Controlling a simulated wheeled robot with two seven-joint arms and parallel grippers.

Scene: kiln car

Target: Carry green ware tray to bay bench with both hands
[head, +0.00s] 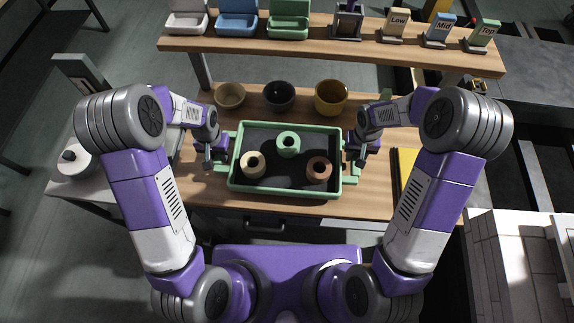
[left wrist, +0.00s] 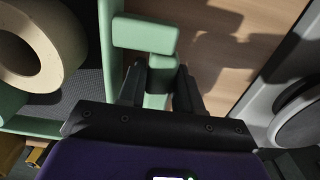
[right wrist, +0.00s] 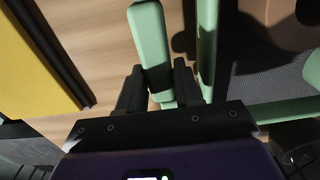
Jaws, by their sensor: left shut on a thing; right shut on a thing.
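The green ware tray (head: 285,191) has a dark mat and holds a cream, a green and a terracotta ring-shaped piece (head: 254,165). It is at the wooden bench (head: 400,190); whether it rests on the top or hangs just above it I cannot tell. My left gripper (head: 213,160) is shut on the tray's left handle, seen between the fingers in the left wrist view (left wrist: 160,88). My right gripper (head: 357,160) is shut on the right handle, seen in the right wrist view (right wrist: 158,85).
Three bowls (head: 279,95) stand behind the tray. A raised shelf (head: 300,45) holds coloured bins and signs reading Low, Mid and Top. A yellow item with a dark edge (head: 406,165) lies right of the tray. A white stand (head: 85,175) is at left, pale blocks (head: 510,260) at lower right.

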